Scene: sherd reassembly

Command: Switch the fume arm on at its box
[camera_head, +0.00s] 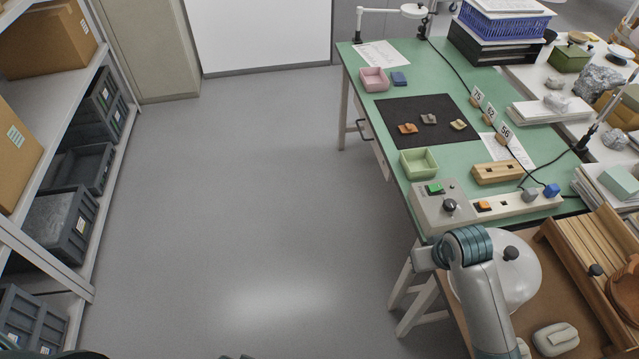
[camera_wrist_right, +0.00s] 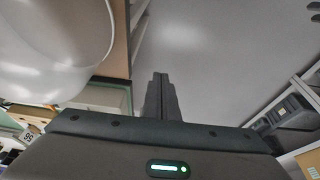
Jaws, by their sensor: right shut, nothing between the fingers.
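The grey control box (camera_head: 441,207) stands on the front edge of the green table in the head view. It has a green rocker switch (camera_head: 434,188) and a black dial (camera_head: 449,205) on top. I cannot tell the switch's position. My right arm rises from below, its wrist just in front of the box. In the right wrist view my right gripper (camera_wrist_right: 161,80) is shut and empty, with grey floor behind its fingers. The fingers are not clear in the head view. My left gripper is not in view.
A white power strip (camera_head: 515,204) with an orange switch lies beside the box. A white dome (camera_head: 519,272) with a black knob stands close to my right arm. A green tray (camera_head: 419,163) and a wooden block (camera_head: 497,172) lie behind the box.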

